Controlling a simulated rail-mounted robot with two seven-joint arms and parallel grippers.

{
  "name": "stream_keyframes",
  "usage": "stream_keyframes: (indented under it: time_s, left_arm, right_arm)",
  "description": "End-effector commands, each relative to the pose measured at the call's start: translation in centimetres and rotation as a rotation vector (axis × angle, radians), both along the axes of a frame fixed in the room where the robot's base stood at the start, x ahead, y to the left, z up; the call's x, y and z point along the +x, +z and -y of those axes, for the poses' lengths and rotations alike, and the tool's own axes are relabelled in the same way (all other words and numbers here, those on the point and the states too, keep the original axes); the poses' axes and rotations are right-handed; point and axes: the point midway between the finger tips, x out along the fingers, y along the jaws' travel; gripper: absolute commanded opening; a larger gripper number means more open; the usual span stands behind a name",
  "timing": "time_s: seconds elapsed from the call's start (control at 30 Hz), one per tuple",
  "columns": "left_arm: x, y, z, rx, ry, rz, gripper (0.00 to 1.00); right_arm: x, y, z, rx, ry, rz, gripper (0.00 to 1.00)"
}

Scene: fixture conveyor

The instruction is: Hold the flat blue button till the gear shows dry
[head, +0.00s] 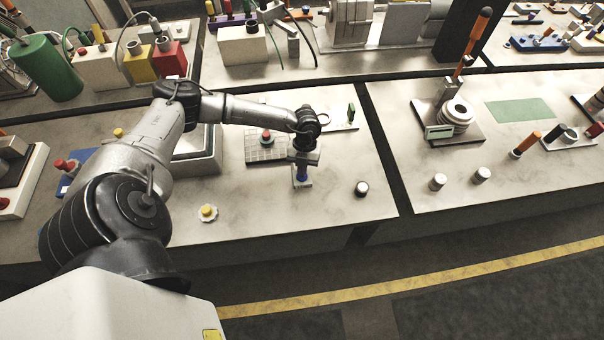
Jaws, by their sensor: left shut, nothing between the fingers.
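My left gripper (302,178) reaches in from the left and points down at the front of the middle bench. Its fingers are shut with nothing between them. A small blue part (302,172) shows right at the fingertips, above a small pale base; the gripper hides much of it, so I cannot tell whether it is pressed or just below the tips. I cannot make out a gear for sure, nor a sign of wet or dry; my arm covers part of the open grey tray (207,165). My right gripper is not in view.
A red button (267,137) stands on a gridded plate behind the gripper. A dark gap (385,150) separates the right bench, which carries a round fixture (457,117) and two white knobs.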

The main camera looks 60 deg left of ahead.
Motion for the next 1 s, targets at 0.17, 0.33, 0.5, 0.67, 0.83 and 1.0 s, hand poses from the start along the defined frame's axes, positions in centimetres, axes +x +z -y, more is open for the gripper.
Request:
stream_keyframes:
  time_s: [0.17, 0.33, 0.5, 0.67, 0.83, 1.0]
  left_arm:
    - [0.0, 0.0, 0.0, 0.001, 0.0, -0.001, 0.0]
    - [0.0, 0.0, 0.0, 0.001, 0.0, -0.001, 0.0]
    - [0.0, 0.2, 0.0, 0.001, 0.0, -0.001, 0.0]
    - [0.0, 1.1, 0.0, 0.001, 0.0, -0.001, 0.0]
    - [0.0, 2.7, 0.0, 0.0, 0.0, 0.0, 0.0]
    - [0.0, 4.4, 0.0, 0.0, 0.0, 0.0, 0.0]
  right_arm:
    - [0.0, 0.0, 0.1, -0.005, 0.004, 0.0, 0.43]
    - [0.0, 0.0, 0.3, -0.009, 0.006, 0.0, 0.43]
    - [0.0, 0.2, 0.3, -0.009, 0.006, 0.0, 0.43]
    - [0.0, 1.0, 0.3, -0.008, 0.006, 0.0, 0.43]
    - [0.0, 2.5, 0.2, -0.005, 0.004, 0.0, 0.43]
    - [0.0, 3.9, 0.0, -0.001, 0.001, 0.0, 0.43]
